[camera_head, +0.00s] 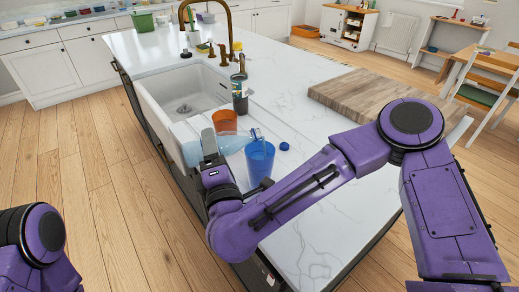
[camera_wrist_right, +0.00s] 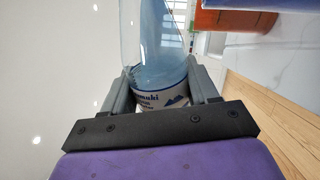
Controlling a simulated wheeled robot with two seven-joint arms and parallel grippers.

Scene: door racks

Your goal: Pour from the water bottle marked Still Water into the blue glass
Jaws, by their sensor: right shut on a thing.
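The clear, bluish water bottle (camera_head: 233,145) is tipped nearly level above the counter, its neck pointing right toward the blue glass. My right gripper (camera_head: 209,148) is shut around its labelled lower part. The right wrist view shows the bottle (camera_wrist_right: 160,45) between both fingers (camera_wrist_right: 160,90), with a white and blue label only partly readable. The blue glass (camera_head: 260,162) stands upright on the counter, just right of the bottle. The bottle's mouth is near the glass rim; I cannot tell if they touch or if water is flowing. My left gripper is out of view.
An orange glass (camera_head: 225,121) stands right behind the bottle. A dark bottle (camera_head: 240,92) stands farther back beside the sink (camera_head: 182,92). A blue cap (camera_head: 284,146) lies right of the blue glass. A wooden board (camera_head: 355,92) lies on the right; the counter's front (camera_head: 335,225) is clear.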

